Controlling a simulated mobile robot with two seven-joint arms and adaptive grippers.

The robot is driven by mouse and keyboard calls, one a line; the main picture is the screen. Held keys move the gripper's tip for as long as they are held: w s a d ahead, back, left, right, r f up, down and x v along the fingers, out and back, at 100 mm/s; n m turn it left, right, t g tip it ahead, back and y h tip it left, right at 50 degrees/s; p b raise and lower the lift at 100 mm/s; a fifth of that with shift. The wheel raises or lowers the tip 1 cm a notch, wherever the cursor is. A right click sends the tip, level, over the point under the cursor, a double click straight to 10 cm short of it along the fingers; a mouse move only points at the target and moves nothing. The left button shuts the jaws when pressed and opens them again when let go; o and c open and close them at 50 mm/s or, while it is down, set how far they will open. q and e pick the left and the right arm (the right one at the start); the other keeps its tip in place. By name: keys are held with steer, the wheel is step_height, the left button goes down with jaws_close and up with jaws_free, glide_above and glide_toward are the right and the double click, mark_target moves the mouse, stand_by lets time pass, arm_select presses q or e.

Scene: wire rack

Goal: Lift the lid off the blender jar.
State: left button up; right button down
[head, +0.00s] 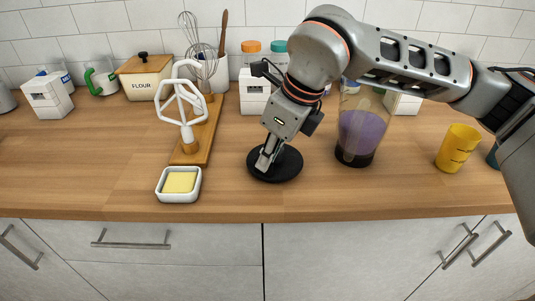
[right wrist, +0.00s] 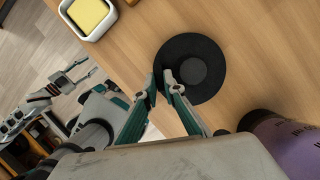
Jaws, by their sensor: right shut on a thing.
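The lid (head: 288,167) is a flat black disc with a raised round middle, on or just above the wooden counter, left of the blender jar. It also shows in the right wrist view (right wrist: 207,49). The blender jar (head: 361,135) stands upright, clear with purple contents and a dark base, apart from the lid. My arm hides its top. My left gripper (right wrist: 82,73) is empty, its fingers apart, away from the counter in the right wrist view.
A white dish with butter (head: 179,196) sits left of the lid near the front edge. A wooden board (head: 198,148) with a white beater stands behind it. A yellow cup (head: 457,147) is at the right. Canisters line the back wall.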

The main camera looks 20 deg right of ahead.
steer(key=c, duration=2)
jaws_free()
steer(key=shift+c, duration=0.2)
steer(key=v, duration=1.2)
